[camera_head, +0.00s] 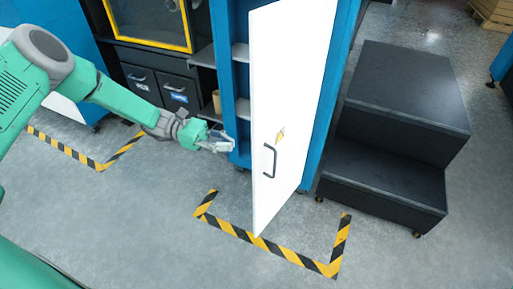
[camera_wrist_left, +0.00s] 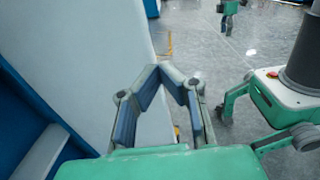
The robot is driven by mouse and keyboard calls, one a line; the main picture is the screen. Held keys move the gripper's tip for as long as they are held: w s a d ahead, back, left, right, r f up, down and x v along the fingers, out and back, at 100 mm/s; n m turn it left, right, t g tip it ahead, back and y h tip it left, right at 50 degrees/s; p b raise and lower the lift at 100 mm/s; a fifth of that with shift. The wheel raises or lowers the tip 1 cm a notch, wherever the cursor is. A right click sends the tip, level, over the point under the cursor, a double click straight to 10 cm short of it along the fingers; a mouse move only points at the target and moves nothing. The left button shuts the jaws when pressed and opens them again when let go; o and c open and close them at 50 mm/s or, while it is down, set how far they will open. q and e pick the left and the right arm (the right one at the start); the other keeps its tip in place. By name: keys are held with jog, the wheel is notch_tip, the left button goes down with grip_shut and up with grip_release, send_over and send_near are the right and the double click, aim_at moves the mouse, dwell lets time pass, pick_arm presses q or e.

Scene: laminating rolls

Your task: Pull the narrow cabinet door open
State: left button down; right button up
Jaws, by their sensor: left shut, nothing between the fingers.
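The narrow cabinet door (camera_head: 292,75) is a tall white panel and stands open, swung out from the blue cabinet (camera_head: 243,130). Its dark handle (camera_head: 269,160) is on the face turned right. My left gripper (camera_head: 228,146) is shut and empty, to the left of the door, near the open cabinet front and apart from the handle. In the left wrist view the shut fingers (camera_wrist_left: 158,70) show in front of the pale door panel (camera_wrist_left: 95,60); whether they touch it I cannot tell. My right gripper is not in view.
Black steps (camera_head: 390,130) stand right of the cabinet. Dark drawers (camera_head: 160,88) and a yellow-framed unit (camera_head: 150,20) are at the left. Yellow-black floor tape (camera_head: 270,246) runs below the door. The grey floor in front is clear. Cabinet shelves (camera_head: 241,55) show inside.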

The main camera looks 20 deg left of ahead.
pick_arm(q)
jog(key=d+b, duration=0.1)
jog(key=d, duration=1.2)
jog(key=shift+w+b, duration=0.2)
jog(key=shift+b, duration=0.15)
jog(key=shift+d, duration=0.25)
jog(key=shift+s, duration=0.1)
jog(key=w+d+n+t, duration=0.1)
jog(key=d, duration=1.1)
jog(key=shift+t+b, duration=0.35)
jog(key=shift+t, duration=0.05)
jog(key=shift+a, duration=0.15)
